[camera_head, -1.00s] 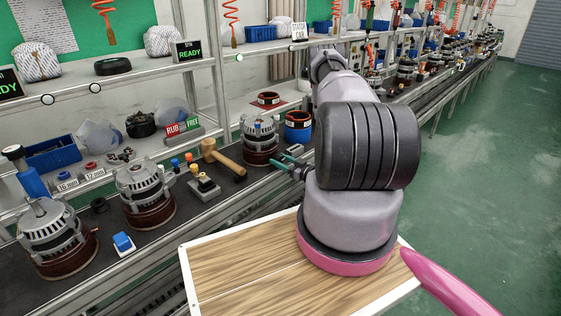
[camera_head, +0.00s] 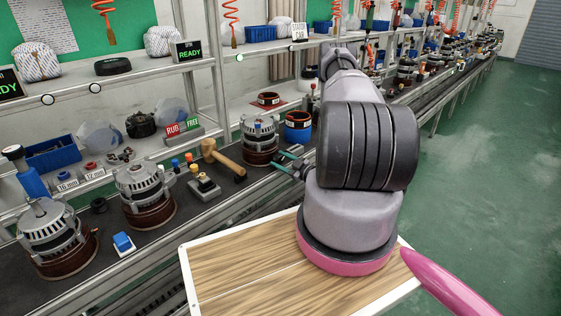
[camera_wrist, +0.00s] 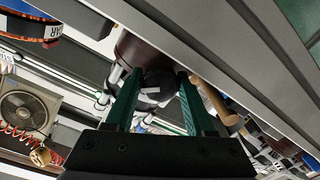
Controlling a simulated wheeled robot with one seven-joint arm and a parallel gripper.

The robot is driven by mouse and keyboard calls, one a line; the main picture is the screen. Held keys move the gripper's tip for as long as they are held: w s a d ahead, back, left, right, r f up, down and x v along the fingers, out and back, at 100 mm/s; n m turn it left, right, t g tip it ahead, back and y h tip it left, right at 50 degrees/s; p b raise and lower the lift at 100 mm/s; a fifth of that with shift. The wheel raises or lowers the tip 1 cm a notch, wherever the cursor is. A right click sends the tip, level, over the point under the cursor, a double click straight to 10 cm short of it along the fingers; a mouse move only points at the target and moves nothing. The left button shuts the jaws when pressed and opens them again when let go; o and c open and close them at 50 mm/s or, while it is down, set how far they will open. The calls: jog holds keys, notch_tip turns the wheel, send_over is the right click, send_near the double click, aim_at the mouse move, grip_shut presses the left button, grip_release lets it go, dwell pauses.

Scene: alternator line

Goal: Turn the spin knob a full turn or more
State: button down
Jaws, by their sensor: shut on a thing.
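My gripper (camera_wrist: 159,73) has green fingers on both sides of a dark round knob (camera_wrist: 158,88) with a pale mark, and it is shut on it. The knob sits in front of a brown cylindrical base (camera_wrist: 134,50) in the wrist view. In the head view my gripper (camera_head: 287,160) reaches in at the right side of an alternator (camera_head: 260,134) on a brown base. The knob cannot be made out there.
Two more alternators (camera_head: 146,188) (camera_head: 48,230) stand along the bench. The green floor (camera_head: 480,180) at right is clear.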

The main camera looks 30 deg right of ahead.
jog(key=shift+n, duration=1)
jog(key=shift+c, duration=1.3)
grip_release()
